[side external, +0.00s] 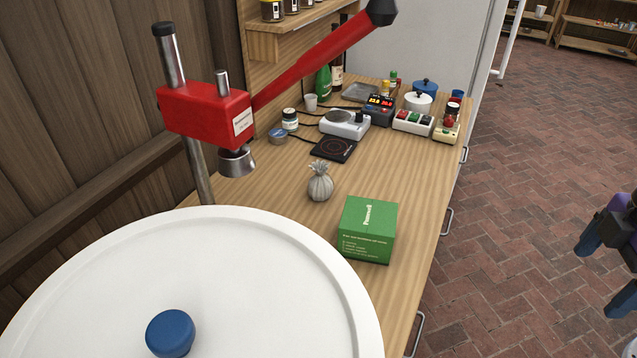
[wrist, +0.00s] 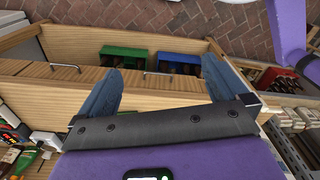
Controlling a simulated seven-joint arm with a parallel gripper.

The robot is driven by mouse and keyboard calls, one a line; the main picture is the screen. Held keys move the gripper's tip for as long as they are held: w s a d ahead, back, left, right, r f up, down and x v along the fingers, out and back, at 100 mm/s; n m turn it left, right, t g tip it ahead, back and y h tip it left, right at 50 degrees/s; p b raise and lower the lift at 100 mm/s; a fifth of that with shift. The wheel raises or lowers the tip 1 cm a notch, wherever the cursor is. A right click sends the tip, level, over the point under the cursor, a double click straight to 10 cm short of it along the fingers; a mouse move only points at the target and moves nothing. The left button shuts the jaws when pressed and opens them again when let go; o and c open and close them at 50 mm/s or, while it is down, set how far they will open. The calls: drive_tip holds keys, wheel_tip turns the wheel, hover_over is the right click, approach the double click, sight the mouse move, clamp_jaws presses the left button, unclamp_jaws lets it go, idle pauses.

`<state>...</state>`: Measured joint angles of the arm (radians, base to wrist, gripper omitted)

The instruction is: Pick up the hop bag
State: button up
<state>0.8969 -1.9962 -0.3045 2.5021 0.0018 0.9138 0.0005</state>
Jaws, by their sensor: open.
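The hop bag (side external: 320,186) is a small pale grey sack with a gathered top. It stands upright on the wooden counter (side external: 400,170) in the side external view, left of and behind a green box (side external: 368,230). I cannot make it out in the wrist view. My gripper (side external: 595,280) is at the right edge of the side external view, out over the brick floor and well away from the bag. In the wrist view, my gripper (wrist: 160,64) has its two blue fingers wide apart, with nothing held between them.
A large white round lid (side external: 200,235) with a blue knob fills the front left. A red lever press (side external: 205,110) stands left of the bag. A black scale (side external: 334,148) and hot plate (side external: 345,122) stand behind it. The wrist view shows an open drawer holding a green bin (wrist: 130,52).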

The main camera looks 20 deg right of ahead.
drive_tip(key=shift+c, duration=0.7)
